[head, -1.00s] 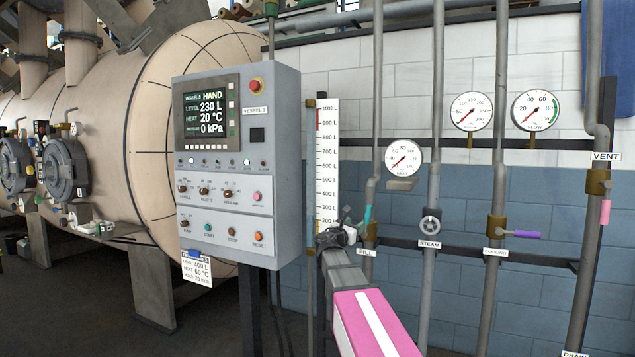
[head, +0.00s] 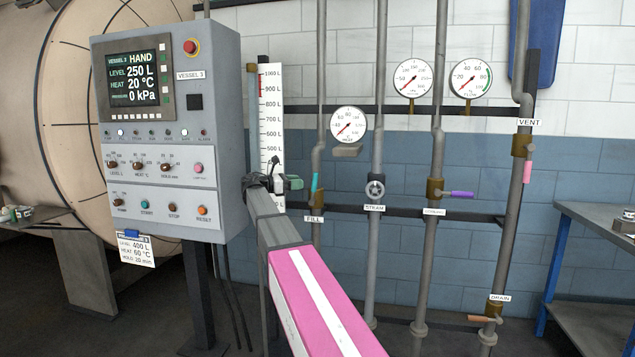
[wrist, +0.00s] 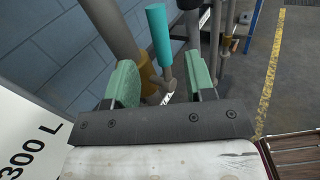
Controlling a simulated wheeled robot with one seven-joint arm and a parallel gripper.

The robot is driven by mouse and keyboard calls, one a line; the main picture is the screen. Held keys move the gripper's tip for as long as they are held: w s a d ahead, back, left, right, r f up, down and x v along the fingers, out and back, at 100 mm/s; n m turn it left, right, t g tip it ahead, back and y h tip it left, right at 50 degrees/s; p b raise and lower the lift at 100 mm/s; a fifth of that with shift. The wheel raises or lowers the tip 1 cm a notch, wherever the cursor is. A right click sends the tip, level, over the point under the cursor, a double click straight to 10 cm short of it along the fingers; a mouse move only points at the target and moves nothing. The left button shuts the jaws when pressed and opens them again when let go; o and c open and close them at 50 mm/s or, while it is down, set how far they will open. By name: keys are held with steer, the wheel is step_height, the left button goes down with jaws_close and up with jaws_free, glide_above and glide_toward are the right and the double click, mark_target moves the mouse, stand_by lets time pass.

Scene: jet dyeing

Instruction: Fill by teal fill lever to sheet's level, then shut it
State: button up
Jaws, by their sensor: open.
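The teal fill lever (head: 314,182) stands upright along the pipe above the FILL label (head: 314,219). In the wrist view the teal lever (wrist: 158,36) shows between and beyond the green fingertips of my gripper (wrist: 160,85). My gripper (head: 285,184) is open and empty, just left of the lever in the head view. The panel screen (head: 135,78) reads HAND, level 250 L, heat 20 °C, pressure 0 kPa. The sheet (head: 136,249) clipped under the panel reads level 400 L, heat 60 °C. The level scale (head: 270,115) is partly hidden by my arm.
A blue-legged table (head: 590,215) stands at the far right. The control panel (head: 215,120) stands close left of my arm.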

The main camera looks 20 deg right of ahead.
mark_target(314, 187)
steer(key=d, duration=0.9)
steer(key=shift+d, duration=0.35)
jaws_close()
